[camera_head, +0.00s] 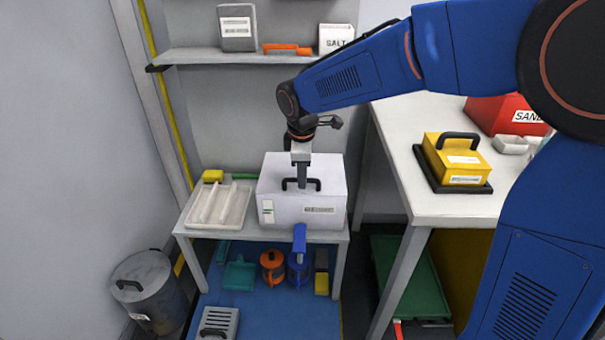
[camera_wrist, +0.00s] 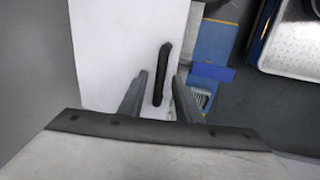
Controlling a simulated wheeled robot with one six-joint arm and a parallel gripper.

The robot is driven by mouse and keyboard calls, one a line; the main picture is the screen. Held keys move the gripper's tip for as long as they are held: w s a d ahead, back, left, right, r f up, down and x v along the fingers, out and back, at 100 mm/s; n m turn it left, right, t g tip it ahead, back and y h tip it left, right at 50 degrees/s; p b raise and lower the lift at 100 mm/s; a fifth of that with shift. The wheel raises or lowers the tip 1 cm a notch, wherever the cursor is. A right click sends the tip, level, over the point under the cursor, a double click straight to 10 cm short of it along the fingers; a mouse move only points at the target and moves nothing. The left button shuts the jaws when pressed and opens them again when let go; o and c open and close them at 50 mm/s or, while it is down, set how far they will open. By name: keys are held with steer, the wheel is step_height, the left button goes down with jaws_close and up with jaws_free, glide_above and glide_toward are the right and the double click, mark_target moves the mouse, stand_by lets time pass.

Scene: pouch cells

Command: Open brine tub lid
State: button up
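The brine tub appears to be the white box (camera_head: 272,208) on the small grey table, with its lid down. A black bar handle (camera_head: 314,184) stands on top of the lid; it also shows in the wrist view (camera_wrist: 161,75). My gripper (camera_head: 302,184) points straight down over the lid at the handle. In the wrist view my gripper's two fingers (camera_wrist: 161,90) are apart, one on each side of the handle. Gaps show between the handle and both fingers, so it is not clamped. The tub's inside is hidden.
A pale divided tray (camera_head: 218,207) and yellow sponge (camera_head: 213,176) sit left of the tub. A shelf (camera_head: 215,56) hangs behind it. A blue handle (camera_head: 299,238) rises at the table's front edge. A white worktable (camera_head: 405,140) with a yellow case (camera_head: 455,160) stands right.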

jaws_close()
steer(key=shift+r, duration=0.1)
steer(key=w+r+g, duration=0.3)
steer(key=w+r, duration=0.3)
steer(key=r, duration=0.3)
steer(key=shift+w+d+r, duration=0.15)
steer(key=shift+w+r, duration=0.05)
steer(key=shift+w, duration=0.2)
stand_by(0.4)
